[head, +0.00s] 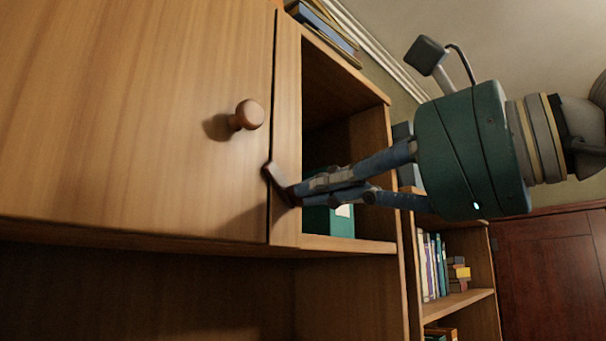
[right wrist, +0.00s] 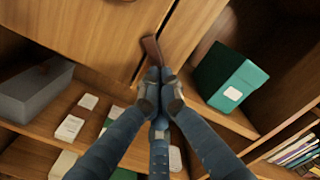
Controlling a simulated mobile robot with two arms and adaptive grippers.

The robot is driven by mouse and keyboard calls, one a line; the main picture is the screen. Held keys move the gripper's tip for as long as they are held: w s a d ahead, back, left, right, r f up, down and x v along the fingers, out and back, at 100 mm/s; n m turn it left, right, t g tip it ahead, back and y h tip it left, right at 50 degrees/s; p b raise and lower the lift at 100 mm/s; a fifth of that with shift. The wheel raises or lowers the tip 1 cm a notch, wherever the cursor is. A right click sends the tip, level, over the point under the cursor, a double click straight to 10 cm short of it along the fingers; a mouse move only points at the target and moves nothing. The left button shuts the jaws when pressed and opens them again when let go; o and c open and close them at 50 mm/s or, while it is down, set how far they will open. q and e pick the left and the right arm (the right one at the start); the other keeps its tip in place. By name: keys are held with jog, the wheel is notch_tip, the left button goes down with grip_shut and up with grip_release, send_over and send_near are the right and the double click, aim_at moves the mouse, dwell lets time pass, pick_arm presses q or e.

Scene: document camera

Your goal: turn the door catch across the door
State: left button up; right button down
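The wooden cabinet door (head: 140,110) is shut, with a round knob (head: 249,114) near its right edge. The door catch (head: 269,172) is a small dark brown bar at the seam between door and frame. It sits tilted, its upper end slightly over the door edge and its lower end toward the frame. It also shows in the right wrist view (right wrist: 151,48). My right gripper (head: 290,194) comes in from the right; its fingertips (right wrist: 160,82) are close together around the catch's lower end, which they partly hide. My left gripper is out of view.
Right of the door is an open compartment with a green box file (right wrist: 228,78) close to my fingers. Books (head: 325,30) lie on top of the cabinet. A bookshelf (head: 455,300) stands at right. The wrist view shows a grey box (right wrist: 35,95) on a lower shelf.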

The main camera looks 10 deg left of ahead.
jog(key=n+p, duration=0.1)
jog(key=n, duration=0.2)
jog(key=shift+w, duration=0.1)
jog(key=n+p, duration=0.1)
jog(key=n, duration=0.1)
jog(key=shift+n, duration=0.4)
